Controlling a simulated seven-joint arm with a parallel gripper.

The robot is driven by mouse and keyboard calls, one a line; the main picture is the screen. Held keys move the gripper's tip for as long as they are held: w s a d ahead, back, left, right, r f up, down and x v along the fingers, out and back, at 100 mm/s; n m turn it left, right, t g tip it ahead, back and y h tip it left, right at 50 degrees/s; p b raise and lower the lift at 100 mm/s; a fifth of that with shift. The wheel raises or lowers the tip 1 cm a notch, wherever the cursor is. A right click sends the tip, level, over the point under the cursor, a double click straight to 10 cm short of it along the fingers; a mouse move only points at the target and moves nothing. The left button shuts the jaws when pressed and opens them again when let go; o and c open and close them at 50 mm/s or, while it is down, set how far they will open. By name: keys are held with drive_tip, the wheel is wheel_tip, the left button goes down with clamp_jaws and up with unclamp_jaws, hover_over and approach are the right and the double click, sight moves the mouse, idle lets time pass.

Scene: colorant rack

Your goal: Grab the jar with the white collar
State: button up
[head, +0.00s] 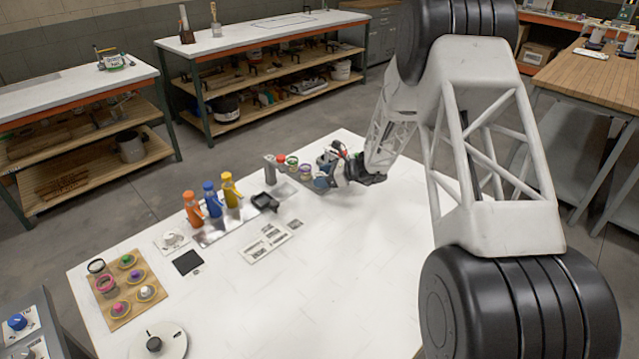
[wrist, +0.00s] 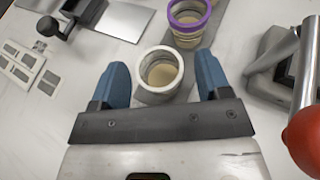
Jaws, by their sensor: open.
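The jar with the white collar (wrist: 143,89) stands upright in the wrist view, with pale contents inside its round mouth. My gripper (wrist: 162,66) is open, with one blue fingertip on each side of this jar in the picture. A gap shows between the jar and each finger, and nothing is held. How far down the fingers reach cannot be told. In the head view my gripper (head: 324,182) is low over the far part of the white table, and I cannot make out the white-collared jar there.
A purple-collared jar (wrist: 187,21) stands just beyond the white one; it also shows in the head view (head: 305,171). A metal device with a lever (wrist: 296,65) and a red ball (wrist: 307,138) are close on the right. Colored bottles (head: 210,198) stand left; the table's near middle is clear.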

drive_tip(key=shift+c, duration=0.3)
drive_tip(key=c, duration=0.9)
drive_tip(key=shift+r, duration=0.1)
drive_tip(key=shift+c, duration=0.2)
drive_tip(key=shift+r, duration=1.45)
drive_tip(key=shift+s+r, duration=0.1)
drive_tip(key=shift+r, duration=0.25)
drive_tip(key=s+d+r, duration=0.1)
drive_tip(key=s+d, duration=0.2)
drive_tip(key=s, duration=1.2)
drive_tip(key=shift+s+r, duration=0.15)
drive_tip(key=shift+s, duration=0.1)
